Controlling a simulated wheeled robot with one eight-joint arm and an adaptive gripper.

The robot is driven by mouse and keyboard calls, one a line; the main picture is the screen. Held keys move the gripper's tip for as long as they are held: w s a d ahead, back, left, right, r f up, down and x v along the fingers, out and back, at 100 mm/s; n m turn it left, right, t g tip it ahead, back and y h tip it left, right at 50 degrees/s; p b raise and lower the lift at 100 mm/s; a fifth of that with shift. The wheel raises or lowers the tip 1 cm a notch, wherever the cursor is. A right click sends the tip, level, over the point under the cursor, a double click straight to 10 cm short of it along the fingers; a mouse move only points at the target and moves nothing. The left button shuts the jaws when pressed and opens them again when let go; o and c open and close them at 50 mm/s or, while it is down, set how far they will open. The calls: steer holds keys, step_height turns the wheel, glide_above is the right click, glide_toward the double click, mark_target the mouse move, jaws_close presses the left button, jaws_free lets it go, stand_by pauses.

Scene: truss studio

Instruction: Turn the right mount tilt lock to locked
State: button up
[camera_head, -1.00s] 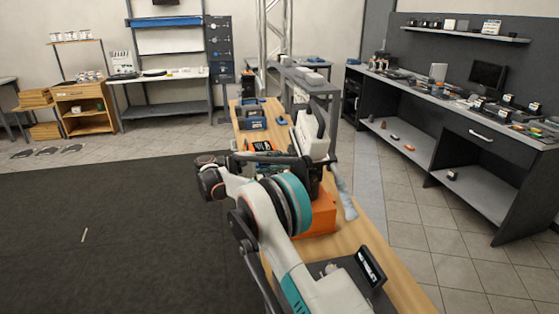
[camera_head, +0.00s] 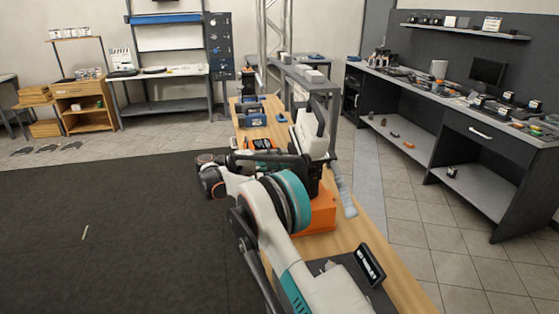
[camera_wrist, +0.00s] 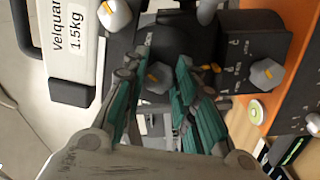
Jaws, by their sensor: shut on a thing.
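In the wrist view my gripper (camera_wrist: 157,68) has its teal fingers on either side of a small grey knob with an orange pointer line (camera_wrist: 157,79), shut on it. The knob sits at a black mount part (camera_wrist: 188,38). Which lock it is cannot be read. Another grey knob (camera_wrist: 267,74) is on a dark plate with small markings to the right. More grey knobs show at the top left (camera_wrist: 114,13) and top middle (camera_wrist: 206,10). In the head view my arm hides the gripper and the knob.
A white box labelled "Velquar… 1.5kg" (camera_wrist: 70,45) stands close left of my fingers. An orange body (camera_wrist: 250,125) is on the right. In the head view the orange base (camera_head: 320,214) stands on a narrow wooden bench (camera_head: 375,240) with a black sign (camera_head: 369,263).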

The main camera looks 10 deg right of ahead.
stand_by(0.5)
steer(key=o, duration=1)
steer(key=shift+f, duration=0.1)
steer(key=shift+o, duration=0.2)
steer(key=a, duration=1.2)
